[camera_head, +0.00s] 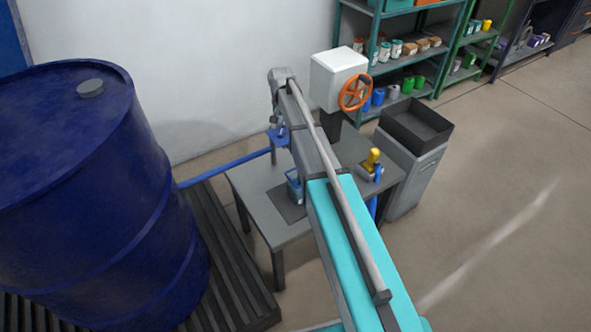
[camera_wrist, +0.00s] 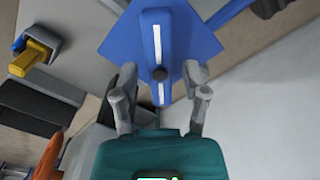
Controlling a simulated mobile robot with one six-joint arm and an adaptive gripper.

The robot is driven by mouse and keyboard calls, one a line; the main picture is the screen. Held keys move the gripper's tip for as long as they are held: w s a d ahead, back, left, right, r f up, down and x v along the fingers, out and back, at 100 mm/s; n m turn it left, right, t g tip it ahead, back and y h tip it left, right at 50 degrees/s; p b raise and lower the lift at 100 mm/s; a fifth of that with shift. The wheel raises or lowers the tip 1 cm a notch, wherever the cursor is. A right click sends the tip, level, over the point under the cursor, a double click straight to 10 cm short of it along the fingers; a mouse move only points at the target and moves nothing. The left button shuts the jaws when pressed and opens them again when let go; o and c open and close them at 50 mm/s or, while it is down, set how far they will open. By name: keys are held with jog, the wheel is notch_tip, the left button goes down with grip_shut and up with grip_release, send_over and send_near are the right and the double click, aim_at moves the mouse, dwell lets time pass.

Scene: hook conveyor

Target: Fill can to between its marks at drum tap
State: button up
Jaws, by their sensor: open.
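The blue drum (camera_head: 80,190) stands at the left in the head view, with a blue pipe (camera_head: 225,168) running to the table. A blue tap (camera_head: 279,137) is at the pipe's end, partly hidden by my arm. In the wrist view its blue lever (camera_wrist: 155,35) has a white stripe and lies over a square blue plate (camera_wrist: 192,42). A small blue can (camera_head: 294,186) stands on a dark mat, partly hidden by my arm; its marks and contents cannot be made out. My gripper (camera_wrist: 160,80) is open, its fingers either side of the lever's near end.
The grey table (camera_head: 250,180) also holds a yellow-topped item (camera_head: 371,160). Behind it are a white box (camera_head: 335,78) with an orange wheel (camera_head: 356,92) and a grey bin (camera_head: 413,170). Shelves (camera_head: 400,70) line the back. Open floor lies at the right.

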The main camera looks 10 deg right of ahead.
jog(key=shift+y, duration=0.5)
jog(key=shift+s+d+r+p, duration=0.1)
jog(key=shift+s+r+p, duration=0.1)
jog(key=shift+r+p, duration=1.65)
jog(key=shift+s+r+p, duration=0.15)
jog(key=shift+r+p, duration=1.55)
jog(key=shift+r, duration=0.1)
jog(key=f+b, duration=0.1)
jog(key=f+y+b, duration=0.1)
jog(key=b, duration=0.1)
jog(key=s+f+y+b, duration=0.1)
jog(key=f, duration=0.1)
jog(key=shift+d+b, duration=0.3)
jog(key=shift+d, duration=0.05)
jog(key=f+y+b, duration=0.1)
jog(key=b, duration=0.1)
jog(key=f+y+b, duration=0.1)
jog(key=b, duration=0.1)
jog(key=shift+s+d+f+t+y, duration=0.3)
jog(key=shift+d+t, duration=0.1)
jog(key=d+f+t+y+b, duration=0.1)
jog(key=f+y+b, duration=0.15)
jog(key=b, duration=0.25)
jog(key=t+y+b, duration=0.6)
jog(key=y+b, duration=0.2)
jog(key=b, duration=0.6)
send_near(283, 129)
jog(key=d, duration=0.4)
jog(key=shift+a+f, duration=0.15)
jog(key=shift+f, duration=0.3)
